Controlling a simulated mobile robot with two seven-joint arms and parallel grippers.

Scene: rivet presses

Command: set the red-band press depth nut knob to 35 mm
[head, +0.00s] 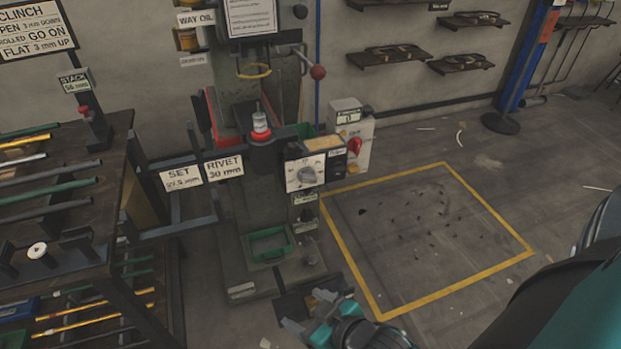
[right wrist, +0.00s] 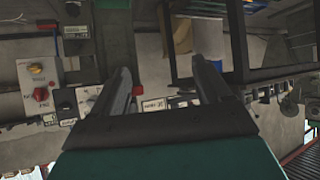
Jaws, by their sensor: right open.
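The press (head: 240,190) stands in the middle of the head view, with a red band (head: 261,134) around the collar under its upright tool. A grey knob (head: 307,175) sits on a white dial plate at its right front; its exact setting is too small to read. Signs beside it read SET (head: 181,179), apparently 27.5 mm, and RIVET 30 mm (head: 224,167). My right gripper (head: 308,312) is open and empty, low in front of the press and apart from the knob. In the right wrist view its two fingers (right wrist: 163,82) are spread. My left gripper is out of view.
A white switch box with a red knob (head: 354,146) stands right of the dial; it also shows in the right wrist view (right wrist: 41,96). A rack of coloured rods (head: 62,205) is at left. A yellow-outlined floor area (head: 425,235) at right holds only small scraps.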

